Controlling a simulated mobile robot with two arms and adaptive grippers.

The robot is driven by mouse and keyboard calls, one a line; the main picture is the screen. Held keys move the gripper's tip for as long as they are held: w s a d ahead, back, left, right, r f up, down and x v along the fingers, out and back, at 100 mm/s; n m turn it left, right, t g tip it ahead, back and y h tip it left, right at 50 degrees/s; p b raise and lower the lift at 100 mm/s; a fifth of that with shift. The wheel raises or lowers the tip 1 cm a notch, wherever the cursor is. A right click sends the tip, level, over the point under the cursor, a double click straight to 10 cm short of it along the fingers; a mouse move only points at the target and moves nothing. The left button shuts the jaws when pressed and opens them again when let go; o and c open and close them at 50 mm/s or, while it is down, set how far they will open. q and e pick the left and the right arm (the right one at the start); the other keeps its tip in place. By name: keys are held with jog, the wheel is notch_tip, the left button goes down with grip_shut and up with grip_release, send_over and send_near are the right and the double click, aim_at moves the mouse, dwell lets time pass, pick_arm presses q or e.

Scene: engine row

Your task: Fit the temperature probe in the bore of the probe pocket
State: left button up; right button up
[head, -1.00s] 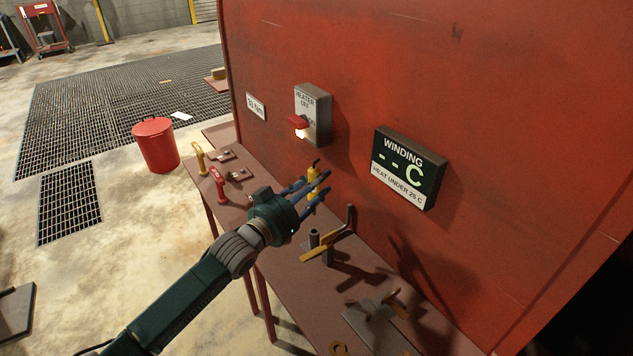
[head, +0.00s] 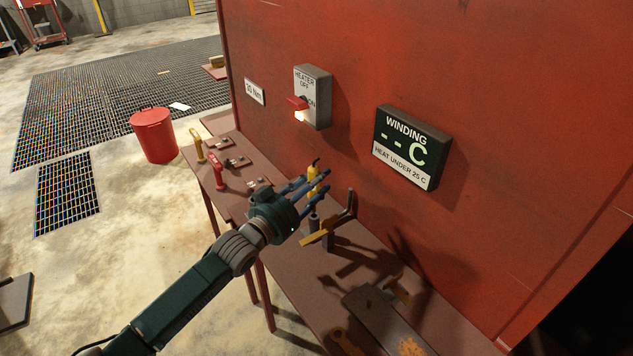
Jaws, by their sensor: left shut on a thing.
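My left gripper (head: 312,188) is shut on the temperature probe (head: 313,174), a yellow body with a black top, held upright above the bench. The probe's lower end is hidden behind the fingers. A grey upright tube (head: 314,224), which looks like the probe pocket, stands on the bench just below the fingers in the picture. I cannot tell whether the probe is over its bore or how far above it is. My right gripper is out of view.
A yellow bar (head: 318,235) and an upright dark bracket (head: 350,203) are close beside the tube. Red and yellow handles (head: 217,171) stand at the bench's far end. The red wall carries a heater switch box (head: 313,97) and a winding display (head: 411,147) showing dashes.

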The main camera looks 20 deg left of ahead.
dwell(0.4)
pick_arm(q)
jog(key=shift+p, duration=0.35)
dwell(0.3)
dwell(0.4)
jog(key=shift+f+b, duration=0.4)
jog(key=shift+f, duration=0.35)
dwell(0.5)
jog(key=shift+f+b, duration=1.95)
jog(key=shift+f, duration=0.95)
jog(key=shift+s, duration=0.1)
